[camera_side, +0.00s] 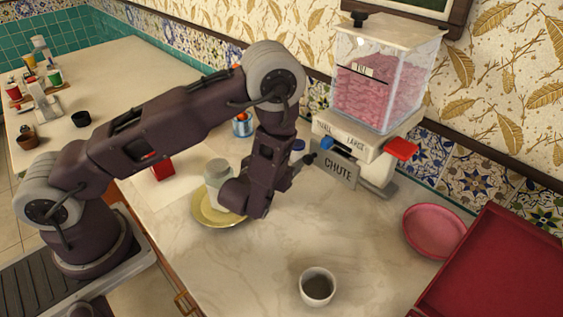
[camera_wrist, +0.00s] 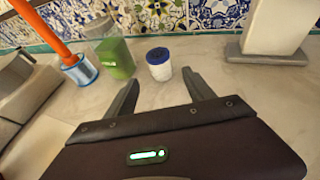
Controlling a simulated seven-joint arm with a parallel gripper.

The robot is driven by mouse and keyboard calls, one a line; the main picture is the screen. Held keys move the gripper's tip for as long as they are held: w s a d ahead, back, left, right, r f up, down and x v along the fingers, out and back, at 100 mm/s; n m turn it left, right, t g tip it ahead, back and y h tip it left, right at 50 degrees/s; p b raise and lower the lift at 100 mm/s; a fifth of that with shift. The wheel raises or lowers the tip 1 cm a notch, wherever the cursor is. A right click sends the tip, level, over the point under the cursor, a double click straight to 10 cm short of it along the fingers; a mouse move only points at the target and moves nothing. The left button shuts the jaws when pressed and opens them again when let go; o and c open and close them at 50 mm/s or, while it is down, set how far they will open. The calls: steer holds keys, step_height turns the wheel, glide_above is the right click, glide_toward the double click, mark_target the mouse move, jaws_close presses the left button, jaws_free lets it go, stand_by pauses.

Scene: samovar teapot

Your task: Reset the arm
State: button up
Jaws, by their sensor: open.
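My gripper (camera_wrist: 161,77) is open, its two dark fingers spread apart with nothing between them. It points towards the tiled wall over the counter. A small white jar with a blue lid (camera_wrist: 159,64) stands just beyond the fingertips, apart from them. In the side view my arm is bent over the counter, and a dark fingertip (camera_side: 309,158) shows left of the chute sign. The rest of the gripper is mostly hidden there by my wrist.
A green container (camera_wrist: 116,58) and a blue tin with an orange handle (camera_wrist: 80,70) stand left of the jar. The dispenser (camera_side: 375,90) stands at right. A yellow plate (camera_side: 205,211), dark-filled cup (camera_side: 317,287), pink bowl (camera_side: 434,231) and red tray (camera_side: 505,265) surround clear counter.

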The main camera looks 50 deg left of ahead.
steer(key=shift+v, duration=1.25)
